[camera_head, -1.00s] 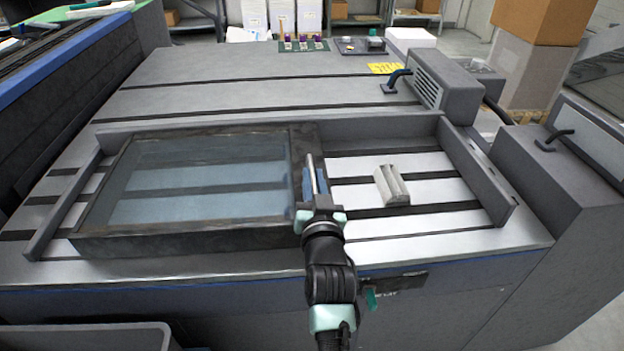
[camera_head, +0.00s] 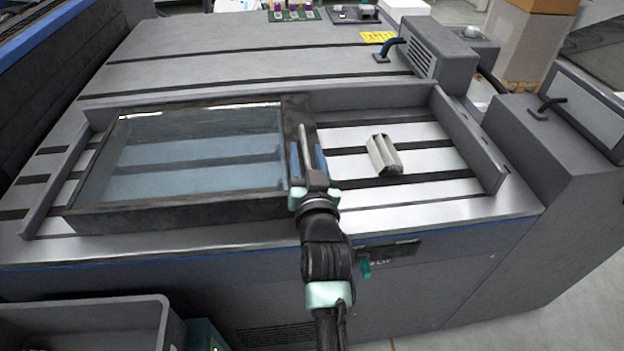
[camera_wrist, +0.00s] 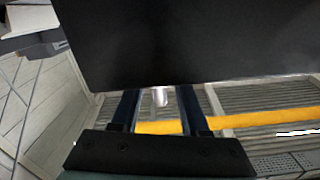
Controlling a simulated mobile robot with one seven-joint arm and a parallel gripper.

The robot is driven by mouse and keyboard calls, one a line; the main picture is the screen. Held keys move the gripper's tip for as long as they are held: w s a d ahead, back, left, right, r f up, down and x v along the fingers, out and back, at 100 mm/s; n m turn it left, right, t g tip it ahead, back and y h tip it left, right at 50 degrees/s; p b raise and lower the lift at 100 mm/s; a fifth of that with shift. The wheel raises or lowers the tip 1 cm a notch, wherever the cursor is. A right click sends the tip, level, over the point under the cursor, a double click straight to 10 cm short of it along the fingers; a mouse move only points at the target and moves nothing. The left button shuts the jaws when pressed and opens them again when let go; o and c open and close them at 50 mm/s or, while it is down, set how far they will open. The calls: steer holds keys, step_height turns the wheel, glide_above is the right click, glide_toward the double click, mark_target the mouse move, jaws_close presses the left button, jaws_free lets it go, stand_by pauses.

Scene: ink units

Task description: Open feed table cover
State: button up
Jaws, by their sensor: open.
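The feed table cover, a clear panel in a dark frame (camera_head: 170,211), lies flat over the left part of the slotted feed table (camera_head: 430,215). A slim metal bar handle (camera_head: 304,143) runs along the frame's right side. My gripper (camera_head: 307,165) is open, with its blue fingers on either side of the bar in the head view. In the wrist view, a short metal cylinder end (camera_wrist: 160,97) shows between the fingers of my gripper (camera_wrist: 158,108), below a large dark panel. Contact with the bar cannot be told.
A grey ridged block (camera_head: 384,155) sits on the table right of the cover. Raised walls (camera_head: 470,140) edge the table. A grey box with a handle (camera_head: 438,60) stands at the back right. A grey bin (camera_head: 85,320) is at the lower left.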

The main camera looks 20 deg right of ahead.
steer(key=v, duration=1.1)
steer(key=shift+s, duration=0.3)
steer(key=shift+a, duration=0.1)
steer(key=w+a+r+n+t+y, duration=0.1)
steer(key=a+r+t, duration=0.15)
steer(key=r, duration=0.65)
steer(key=a+r+n+t+y, duration=0.1)
steer(key=a+r, duration=0.3)
steer(key=r, duration=0.5)
steer(key=w+a+r+n+t+y, duration=0.1)
steer(key=a+r+n+t, duration=0.15)
steer(key=r, duration=0.65)
steer(key=s+a+r+t+y, duration=0.1)
steer(key=s+a+r+t, duration=0.15)
steer(key=s+r, duration=0.45)
steer(key=s+a+r+t+y, duration=0.1)
steer(key=s+a+r, duration=0.3)
steer(key=r, duration=0.7)
step_height(320, 180, up, 18)
steer(key=p, duration=1.7)
steer(key=shift+s+a+f+n, duration=0.15)
steer(key=shift+s+a+n, duration=0.05)
steer(key=shift+a+n, duration=0.25)
steer(key=shift+s+f, duration=0.1)
